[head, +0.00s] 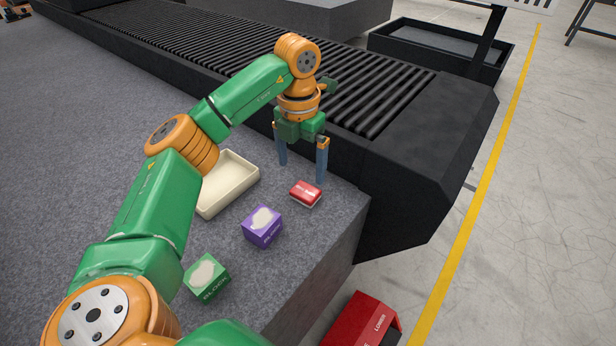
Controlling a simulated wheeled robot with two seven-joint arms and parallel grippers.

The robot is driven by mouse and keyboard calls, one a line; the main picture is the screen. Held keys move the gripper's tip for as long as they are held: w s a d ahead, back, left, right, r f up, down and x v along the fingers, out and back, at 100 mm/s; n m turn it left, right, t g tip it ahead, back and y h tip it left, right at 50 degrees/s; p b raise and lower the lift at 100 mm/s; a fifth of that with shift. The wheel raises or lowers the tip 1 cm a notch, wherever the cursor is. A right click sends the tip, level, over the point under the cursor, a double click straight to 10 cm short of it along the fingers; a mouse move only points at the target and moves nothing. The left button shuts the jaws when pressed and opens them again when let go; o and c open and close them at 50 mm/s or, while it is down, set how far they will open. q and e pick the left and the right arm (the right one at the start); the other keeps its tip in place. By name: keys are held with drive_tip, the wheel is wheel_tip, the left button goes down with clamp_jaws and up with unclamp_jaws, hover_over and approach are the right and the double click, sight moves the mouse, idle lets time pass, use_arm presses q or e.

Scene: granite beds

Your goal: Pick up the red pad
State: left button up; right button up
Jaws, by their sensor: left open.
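The red pad (306,193) lies on the grey granite bed (335,212) near its right edge, beside the black conveyor. It is a small red block with a pale mark on top and a light lower edge. My left gripper (301,172) hangs just above and behind the pad, fingers pointing down. Its two blue-grey fingers are apart, with nothing seen between them. The right fingertip is close to the pad's far side; I cannot tell whether it touches. My right gripper is not in view.
A cream tray (239,194) stands left of the pad, partly behind my left arm. A purple box (262,227) and a green box (207,277) sit nearer. The roller conveyor (340,85) runs behind. A red box (362,322) is below the bed's edge.

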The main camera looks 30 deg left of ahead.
sight(303, 193)
use_arm(q)
drive_tip(key=shift+a+f, duration=0.15)
drive_tip(key=shift+f, duration=0.2)
drive_tip(key=f, duration=0.1)
drive_tip(key=d+f, duration=0.1)
drive_tip(key=f, duration=0.3)
drive_tip(key=shift+s+d+f+b, duration=0.15)
drive_tip(key=shift+s+f+b, duration=0.05)
drive_tip(key=shift+s+b, duration=0.15)
drive_tip(key=shift+f, duration=0.35)
drive_tip(key=shift+r, duration=0.1)
drive_tip(key=c, duration=1.3)
drive_tip(key=shift+o, duration=0.2)
drive_tip(key=shift+r, duration=0.15)
wheel_tip(303, 193, up, 2)
drive_tip(key=shift+w+r, duration=0.1)
drive_tip(key=shift+r, duration=0.15)
drive_tip(key=s+d+r+p, duration=0.2)
drive_tip(key=s+d+r, duration=0.6)
drive_tip(key=d+r, duration=0.2)
drive_tip(key=shift+d, duration=0.8)
